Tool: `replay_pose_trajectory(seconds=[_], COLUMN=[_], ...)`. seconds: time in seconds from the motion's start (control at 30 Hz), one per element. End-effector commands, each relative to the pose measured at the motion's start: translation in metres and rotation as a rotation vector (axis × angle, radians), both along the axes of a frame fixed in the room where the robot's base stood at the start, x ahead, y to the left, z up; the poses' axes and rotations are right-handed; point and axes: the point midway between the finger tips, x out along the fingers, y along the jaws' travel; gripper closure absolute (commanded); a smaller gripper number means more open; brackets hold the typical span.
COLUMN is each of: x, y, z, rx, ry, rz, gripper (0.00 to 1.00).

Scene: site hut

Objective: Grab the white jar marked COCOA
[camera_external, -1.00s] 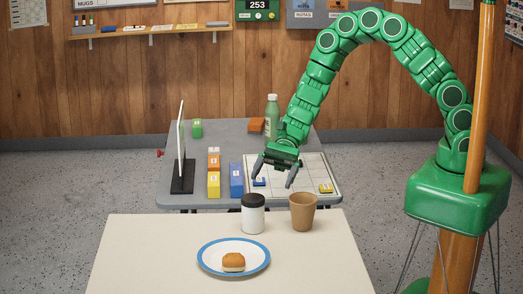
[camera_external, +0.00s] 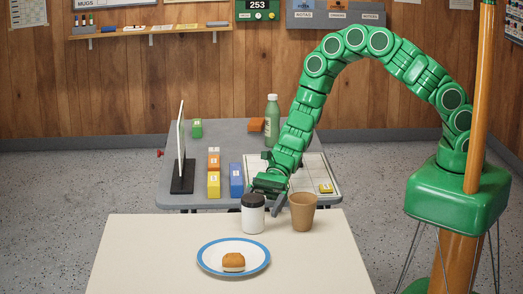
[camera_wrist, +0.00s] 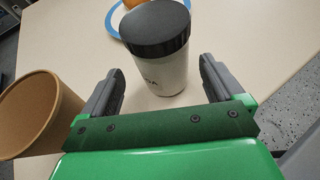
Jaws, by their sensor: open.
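The white jar (camera_external: 253,219) with a black lid stands upright on the cream table, left of the brown cup. In the wrist view the jar (camera_wrist: 172,77) stands ahead of my gripper, between the lines of its two fingers; the end of its lettering, "OA", shows partly. In the wrist view my gripper (camera_wrist: 160,88) is open, with a grey finger on each side and nothing held.
The brown cup (camera_external: 303,212) stands close to the right of the jar; in the wrist view the cup (camera_wrist: 35,115) is beside the left finger. A blue-rimmed plate (camera_external: 210,264) with a bun (camera_external: 234,262) lies in front. The grey table (camera_external: 220,140) behind holds a green bottle (camera_external: 272,118), blocks and an upright panel.

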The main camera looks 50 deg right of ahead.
Motion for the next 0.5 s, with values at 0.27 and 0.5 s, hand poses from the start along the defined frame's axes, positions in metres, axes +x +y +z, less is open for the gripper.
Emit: replay_pose_trajectory(seconds=[0.27, 0.5], x=[-0.006, -0.008], y=[0.031, 0.042], z=[-0.012, -0.017], rx=[-0.001, 0.0], ry=[0.003, 0.001], rz=[0.003, 0.001], gripper=[0.06, 0.06])
